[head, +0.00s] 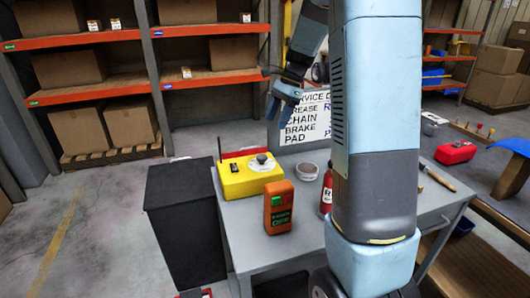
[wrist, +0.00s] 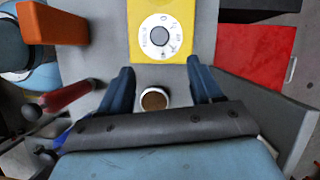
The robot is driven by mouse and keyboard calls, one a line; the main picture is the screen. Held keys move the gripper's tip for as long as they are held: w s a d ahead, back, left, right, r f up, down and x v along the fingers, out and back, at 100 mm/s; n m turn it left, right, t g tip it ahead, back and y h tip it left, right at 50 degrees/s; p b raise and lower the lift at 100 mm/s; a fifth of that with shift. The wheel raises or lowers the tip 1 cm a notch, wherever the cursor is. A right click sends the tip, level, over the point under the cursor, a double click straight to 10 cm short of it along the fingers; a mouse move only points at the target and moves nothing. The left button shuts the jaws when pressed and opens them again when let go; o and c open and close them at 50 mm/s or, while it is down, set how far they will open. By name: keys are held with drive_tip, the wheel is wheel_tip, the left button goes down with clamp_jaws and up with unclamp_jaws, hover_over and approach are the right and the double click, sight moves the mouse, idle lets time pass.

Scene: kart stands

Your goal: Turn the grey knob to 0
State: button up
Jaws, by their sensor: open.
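The grey knob (head: 262,158) sits on a white round dial on top of a yellow box (head: 240,180) at the table's back left. In the wrist view the white dial (wrist: 171,47) shows on the yellow box (wrist: 147,12), with the grey knob (wrist: 160,36) near its middle. The dial's marks are too small to read surely. My gripper (head: 284,98) is open and empty, above and behind the box, apart from the knob. In the wrist view its two fingers (wrist: 160,72) stand wide apart, below the dial in the picture.
An orange device (head: 279,208) stands just right of the yellow box. A round tin (head: 307,171) and a red bottle (head: 326,190) are further right. A sign (head: 305,118) stands behind. The box carries a thin antenna (head: 219,149). A dark cabinet (head: 180,220) is at the left.

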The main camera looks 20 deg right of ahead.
sight(263, 156)
drive_tip(key=x, duration=1.2)
drive_tip(key=shift+a+f, duration=0.15)
drive_tip(key=shift+f, duration=0.1)
drive_tip(key=c, duration=1)
drive_tip(key=shift+c, duration=0.3)
